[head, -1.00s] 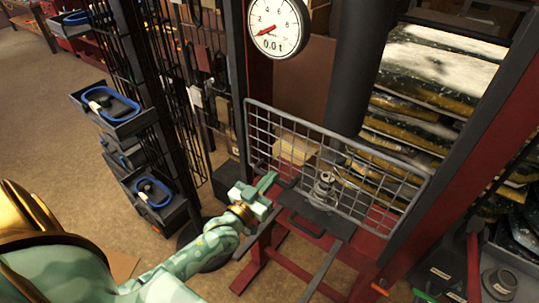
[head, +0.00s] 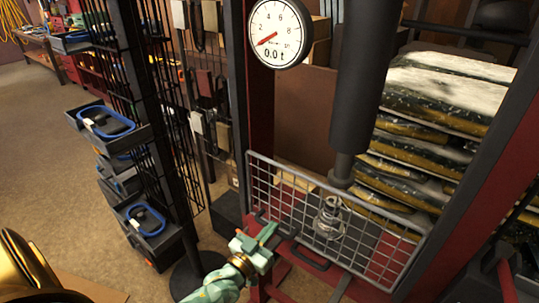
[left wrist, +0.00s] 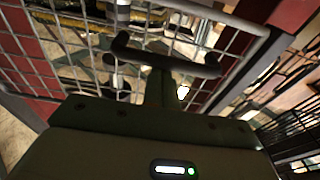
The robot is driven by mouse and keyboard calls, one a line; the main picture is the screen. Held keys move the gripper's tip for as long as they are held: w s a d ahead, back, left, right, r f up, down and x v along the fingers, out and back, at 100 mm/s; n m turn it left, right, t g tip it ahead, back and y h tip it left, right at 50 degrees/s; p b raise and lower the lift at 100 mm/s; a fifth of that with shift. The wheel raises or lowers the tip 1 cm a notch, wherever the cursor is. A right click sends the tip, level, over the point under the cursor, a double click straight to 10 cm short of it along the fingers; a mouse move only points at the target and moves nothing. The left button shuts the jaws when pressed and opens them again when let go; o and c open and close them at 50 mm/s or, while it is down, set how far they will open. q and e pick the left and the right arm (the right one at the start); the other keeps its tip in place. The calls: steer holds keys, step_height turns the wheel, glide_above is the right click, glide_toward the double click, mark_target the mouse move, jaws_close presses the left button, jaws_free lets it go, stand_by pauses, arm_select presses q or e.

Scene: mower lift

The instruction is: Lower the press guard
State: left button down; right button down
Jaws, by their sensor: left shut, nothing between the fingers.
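The press guard (head: 335,220) is a grey wire mesh panel in a metal frame. It spans the front of the press in the head view. A silvery metal part (head: 330,218) shows through its mesh under the dark ram (head: 357,85). My left gripper (head: 270,234), pale green, is shut and empty at the guard's lower left. In the left wrist view the shut fingers (left wrist: 162,88) point at a dark curved bar (left wrist: 190,66) in front of the mesh (left wrist: 85,50). I cannot tell if they touch it. My right gripper is not in view.
A round gauge (head: 278,33) reading 0.0 t hangs above the guard. A dark rack with bins (head: 108,122) stands to the left. Filled sacks (head: 430,105) lie stacked behind the press on the right. Floor is open at the far left.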

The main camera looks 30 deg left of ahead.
arm_select(q)
steer(key=shift+s+f, duration=0.15)
steer(key=shift+f, duration=0.15)
steer(key=r+p, duration=0.4)
steer(key=r, duration=0.1)
steer(key=shift+w, duration=0.3)
steer(key=s+f, duration=0.1)
steer(key=s, duration=0.8)
steer(key=shift+s+a+f+b, duration=0.25)
steer(key=shift+a+f+b, duration=0.1)
steer(key=shift+f, duration=0.05)
